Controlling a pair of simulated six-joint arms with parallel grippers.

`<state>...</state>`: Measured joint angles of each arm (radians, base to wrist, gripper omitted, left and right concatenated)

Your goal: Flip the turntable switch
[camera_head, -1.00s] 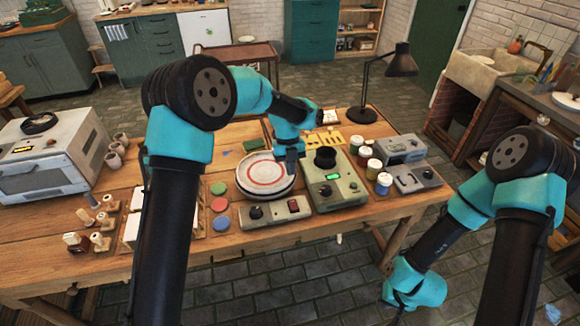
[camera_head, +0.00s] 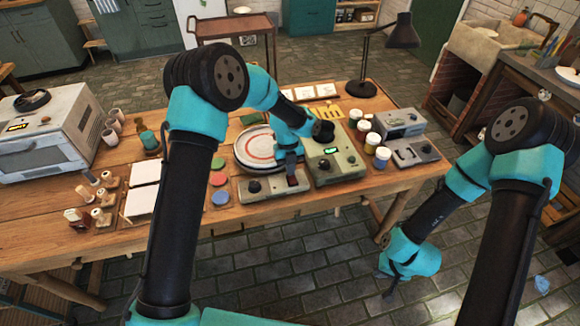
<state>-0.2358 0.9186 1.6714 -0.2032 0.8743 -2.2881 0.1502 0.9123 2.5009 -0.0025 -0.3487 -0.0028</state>
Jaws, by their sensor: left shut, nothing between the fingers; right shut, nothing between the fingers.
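A white plate with a red ring (camera_head: 259,152) lies on the turntable, partly hidden by my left arm. The grey turntable control box (camera_head: 272,195) stands in front of it, with a black knob (camera_head: 254,187) on its left. My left gripper (camera_head: 291,182) is shut and points down at the right part of this box, where the switch sits. It covers most of the switch, so I cannot tell the switch's position or whether the fingertips touch it. My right gripper (camera_head: 388,296) is shut and empty, hanging low over the floor, off the table.
A green-grey device with a lit display (camera_head: 337,165) stands right of the control box. Paint jars (camera_head: 382,158) and another grey device (camera_head: 411,150) are further right. Coloured discs (camera_head: 220,180) lie to the left. A black lamp (camera_head: 362,88) stands at the back.

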